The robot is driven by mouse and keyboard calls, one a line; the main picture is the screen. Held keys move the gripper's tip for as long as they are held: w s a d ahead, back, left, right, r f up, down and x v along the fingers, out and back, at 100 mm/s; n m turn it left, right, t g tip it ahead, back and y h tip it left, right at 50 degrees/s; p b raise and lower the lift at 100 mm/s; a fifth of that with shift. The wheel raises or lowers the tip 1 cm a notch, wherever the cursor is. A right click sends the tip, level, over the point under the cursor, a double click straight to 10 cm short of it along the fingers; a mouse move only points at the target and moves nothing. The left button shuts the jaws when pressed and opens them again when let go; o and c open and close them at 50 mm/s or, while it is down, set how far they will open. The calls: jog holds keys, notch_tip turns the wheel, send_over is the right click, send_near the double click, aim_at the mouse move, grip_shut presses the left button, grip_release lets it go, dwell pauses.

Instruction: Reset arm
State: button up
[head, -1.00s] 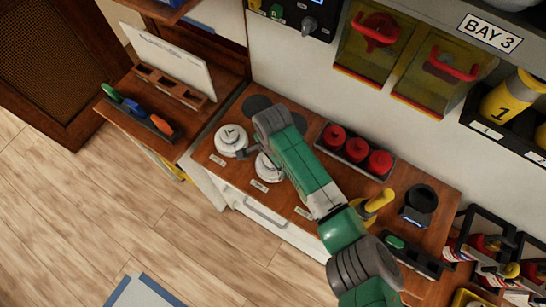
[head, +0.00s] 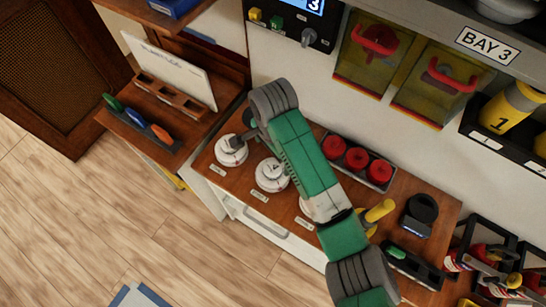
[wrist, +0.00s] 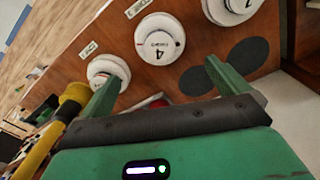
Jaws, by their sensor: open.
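My gripper (wrist: 165,72) is open in the wrist view. Its two green fingers are spread apart with nothing between them. In the head view, my green and grey arm reaches over the wooden counter (head: 395,195), and the wrist hides most of the gripper. Three white round pieces stand in a row on the counter: a left one (head: 231,151), a middle one marked 4 (head: 271,175) and a right one (head: 306,207) partly behind my arm. The piece marked 4 also shows in the wrist view (wrist: 160,40), beyond the fingertips and apart from them.
A tray with three red knobs (head: 357,158), a yellow handle (head: 379,211) and a black cup (head: 420,212) are close to the arm. Yellow covers with red handles (head: 375,40) are on the wall. A side shelf (head: 150,125) is at left. Open floor lies in front.

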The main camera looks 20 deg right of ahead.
jog(key=shift+r, duration=0.2)
jog(key=w+a+r+n+t+y, duration=0.1)
jog(key=w+a+r+n+t, duration=0.25)
jog(key=w+a+r, duration=0.35)
jog(key=w+a+r+n+t, duration=0.25)
jog(key=a+r+t, duration=0.25)
jog(key=r, duration=0.4)
jog(key=a+r+n+t+y, duration=0.1)
jog(key=a+r+n+t, duration=0.15)
jog(key=r, duration=0.45)
jog(key=a+r+n+t, duration=0.2)
jog(key=r+t, duration=0.1)
jog(key=r, duration=0.4)
jog(key=s+r+n+t+h, duration=0.1)
jog(key=s+r+n+t, duration=0.1)
jog(key=s+r+t, duration=0.3)
jog(key=s+d+r+n+t+h, duration=0.1)
jog(key=s+r+t, duration=0.5)
jog(key=s+r, duration=0.7)
notch_tip(320, 180, up, 5)
jog(key=shift+s+d+r+n, duration=0.1)
jog(key=shift+s+d+n, duration=0.1)
jog(key=shift+n, duration=0.65)
